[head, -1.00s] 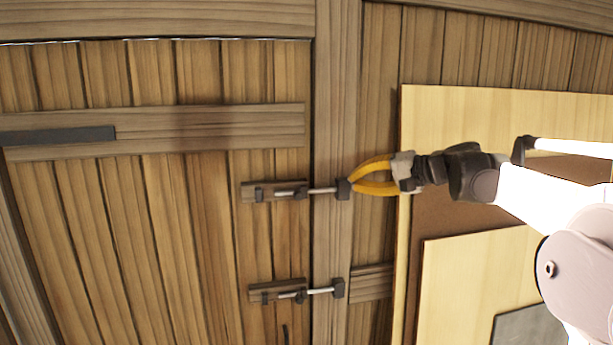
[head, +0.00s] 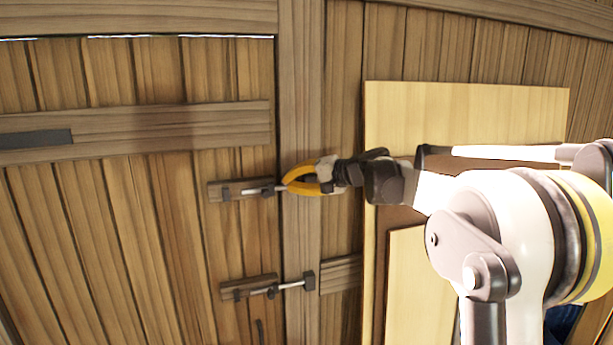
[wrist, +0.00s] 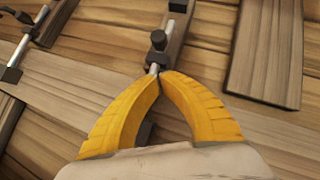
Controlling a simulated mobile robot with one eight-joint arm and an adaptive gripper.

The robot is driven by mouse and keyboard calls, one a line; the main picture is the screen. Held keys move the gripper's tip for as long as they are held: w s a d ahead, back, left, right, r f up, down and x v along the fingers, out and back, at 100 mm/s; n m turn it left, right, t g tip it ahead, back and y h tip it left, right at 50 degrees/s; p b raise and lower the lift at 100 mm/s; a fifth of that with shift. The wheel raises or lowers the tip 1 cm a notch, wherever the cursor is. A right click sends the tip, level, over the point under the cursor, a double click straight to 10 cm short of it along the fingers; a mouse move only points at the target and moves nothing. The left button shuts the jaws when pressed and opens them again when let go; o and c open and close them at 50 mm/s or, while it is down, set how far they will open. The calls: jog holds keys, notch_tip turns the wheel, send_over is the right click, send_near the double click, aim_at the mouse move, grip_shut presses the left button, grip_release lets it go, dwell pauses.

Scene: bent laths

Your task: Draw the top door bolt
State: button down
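The top door bolt (head: 262,189) is a pale metal rod on a small wooden block on the plank door, with a dark knob (wrist: 158,40). My gripper (head: 286,187) has yellow curved fingers, their tips drawn together at the rod on the post side of the knob. In the wrist view, the fingertips (wrist: 159,73) nearly meet over the rod, just short of the knob. Whether they pinch the rod is unclear. A dark keeper (wrist: 145,131) shows partly between the fingers; the rod's end there is hidden.
A second, lower bolt (head: 291,285) spans from the door to its keeper on the post (head: 301,110). Pale boards (head: 450,108) lean against the wall at the right, behind my arm. A wooden cross-rail (head: 190,128) runs above the top bolt.

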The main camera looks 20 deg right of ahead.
aim_at(249, 192)
jog(key=a, duration=0.1)
jog(key=a+f, duration=0.1)
jog(key=a, duration=0.1)
jog(key=shift+s+f+p, duration=0.1)
jog(key=shift+s+p, duration=0.05)
jog(key=shift+p, duration=0.15)
jog(key=shift+a+f, duration=0.1)
jog(key=shift+f, duration=0.1)
jog(key=a+b, duration=0.1)
jog(key=a, duration=0.7)
jog(key=shift+a, duration=0.1)
jog(key=shift+d, duration=0.2)
jog(key=shift+a, duration=0.1)
